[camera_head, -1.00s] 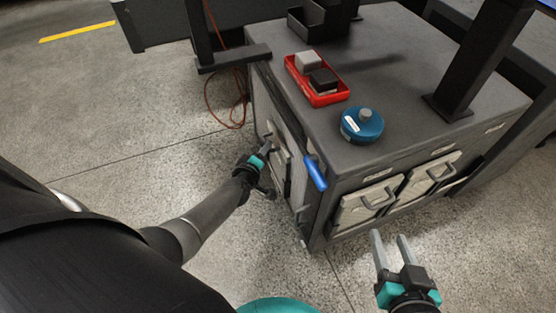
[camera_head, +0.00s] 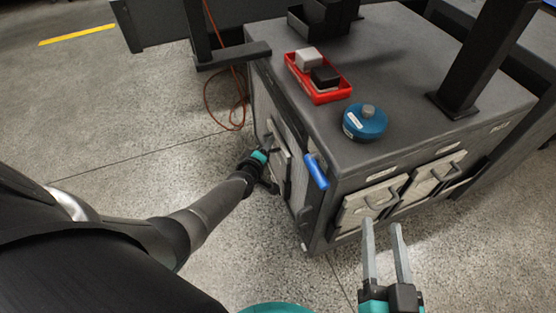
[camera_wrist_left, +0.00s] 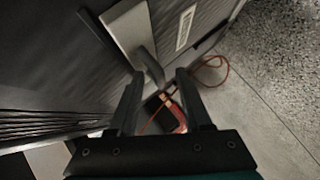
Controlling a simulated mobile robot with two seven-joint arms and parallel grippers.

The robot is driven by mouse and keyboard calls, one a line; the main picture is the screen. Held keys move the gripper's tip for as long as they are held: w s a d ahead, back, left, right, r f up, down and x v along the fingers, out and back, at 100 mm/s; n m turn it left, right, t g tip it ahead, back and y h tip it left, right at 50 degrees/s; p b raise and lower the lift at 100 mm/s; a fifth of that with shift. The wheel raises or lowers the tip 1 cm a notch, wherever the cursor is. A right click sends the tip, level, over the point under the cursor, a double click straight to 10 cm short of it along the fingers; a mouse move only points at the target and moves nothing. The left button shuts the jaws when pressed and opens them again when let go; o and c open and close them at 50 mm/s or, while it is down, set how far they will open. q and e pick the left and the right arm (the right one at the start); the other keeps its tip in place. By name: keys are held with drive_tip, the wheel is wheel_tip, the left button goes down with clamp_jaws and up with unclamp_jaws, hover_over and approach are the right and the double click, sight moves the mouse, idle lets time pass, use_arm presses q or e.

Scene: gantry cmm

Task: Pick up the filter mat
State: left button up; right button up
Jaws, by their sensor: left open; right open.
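No loose mat shows clearly, and I cannot tell which part is the filter mat. A pale panel with a handle (camera_wrist_left: 130,27) is on the cabinet's left side; it also shows in the head view (camera_head: 281,158). My left gripper (camera_wrist_left: 159,77) is open at that panel, with the grey handle (camera_wrist_left: 150,64) between or just beyond its fingertips; contact is unclear. In the head view my left gripper (camera_head: 268,163) partly hides the panel. My right gripper (camera_head: 382,228) is open and empty in front of two pale handled panels, the left one (camera_head: 355,213) and the right one (camera_head: 437,170).
The dark cabinet top (camera_head: 400,65) carries a red tray (camera_head: 318,97) with two blocks and a blue round device (camera_head: 365,122). A blue handle (camera_head: 316,171) sticks out near the cabinet corner. A red cable (camera_head: 238,112) lies behind the left arm. The floor at left is clear.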

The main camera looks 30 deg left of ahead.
use_arm(q)
drive_tip(key=shift+c, duration=0.2)
clamp_jaws()
idle(1.1)
